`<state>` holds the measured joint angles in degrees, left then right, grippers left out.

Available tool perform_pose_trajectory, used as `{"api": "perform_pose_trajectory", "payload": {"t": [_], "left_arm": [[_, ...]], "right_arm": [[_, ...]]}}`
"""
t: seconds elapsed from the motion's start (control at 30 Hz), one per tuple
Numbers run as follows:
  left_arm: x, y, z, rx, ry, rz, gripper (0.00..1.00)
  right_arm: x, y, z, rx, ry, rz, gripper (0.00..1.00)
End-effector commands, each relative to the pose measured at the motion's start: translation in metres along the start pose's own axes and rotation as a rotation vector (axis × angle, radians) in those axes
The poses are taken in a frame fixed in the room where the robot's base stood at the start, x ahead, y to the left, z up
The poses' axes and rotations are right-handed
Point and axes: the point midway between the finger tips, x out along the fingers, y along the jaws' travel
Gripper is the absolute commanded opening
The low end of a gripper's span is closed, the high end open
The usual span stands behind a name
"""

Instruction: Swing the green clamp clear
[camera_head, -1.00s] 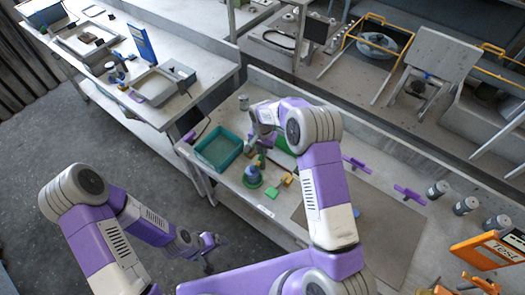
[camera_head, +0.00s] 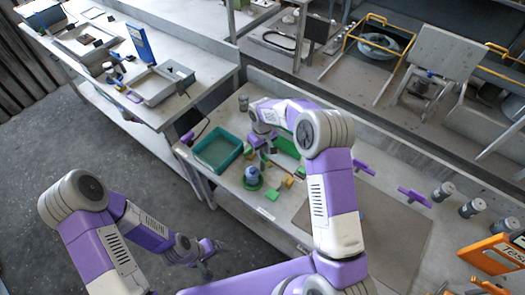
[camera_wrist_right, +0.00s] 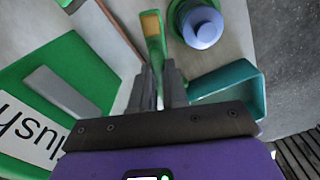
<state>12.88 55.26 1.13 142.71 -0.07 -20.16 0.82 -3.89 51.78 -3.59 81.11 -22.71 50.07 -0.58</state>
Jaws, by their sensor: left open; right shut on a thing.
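The green clamp (camera_wrist_right: 152,35) is a slim green bar with an orange-yellow pad at its far end. My right gripper (camera_wrist_right: 158,78) is shut on the bar in the right wrist view. In the head view my right gripper (camera_head: 266,150) is small and partly hidden by its own wrist. A blue rounded part (camera_wrist_right: 203,27) sits in a green round holder (camera_wrist_right: 182,12), just right of the clamp's far end and apart from it. The blue part also shows on the bench in the head view (camera_head: 252,176). My left gripper (camera_head: 206,262) hangs open and empty over the floor, away from the bench.
A teal tray (camera_head: 203,159) lies left of the holder, and its wall (camera_wrist_right: 240,80) shows close to my right gripper. A green panel with lettering (camera_wrist_right: 75,62) lies on the other side. Small yellow blocks (camera_head: 288,182) and purple handles (camera_head: 414,196) are on the bench.

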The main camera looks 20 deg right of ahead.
Motion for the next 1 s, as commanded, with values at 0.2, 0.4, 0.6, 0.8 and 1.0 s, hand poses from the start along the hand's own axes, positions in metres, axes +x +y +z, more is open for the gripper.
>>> {"api": "perform_pose_trajectory", "payload": {"t": [0.2,0.4,0.6,0.8,1.0], "left_arm": [[0.0028,-0.0011,-0.0002,0.000,0.000,0.000,0.90],[0.0038,-0.0014,-0.0002,0.000,0.000,0.000,0.90],[0.0043,-0.0016,-0.0002,0.000,0.000,0.000,0.90],[0.0044,-0.0017,-0.0002,0.000,0.000,0.000,0.90],[0.0044,-0.0016,-0.0002,0.000,0.000,0.000,0.90]], "right_arm": [[-0.0006,0.0004,-0.0004,-0.163,0.002,0.000,0.00],[-0.0008,0.0004,-0.0004,-0.268,0.001,0.001,0.00],[-0.0010,0.0004,-0.0005,-0.324,0.002,0.001,0.00],[-0.0011,0.0003,-0.0006,-0.343,0.002,0.001,0.00],[-0.0012,0.0004,-0.0006,-0.343,0.002,0.001,0.00]]}}
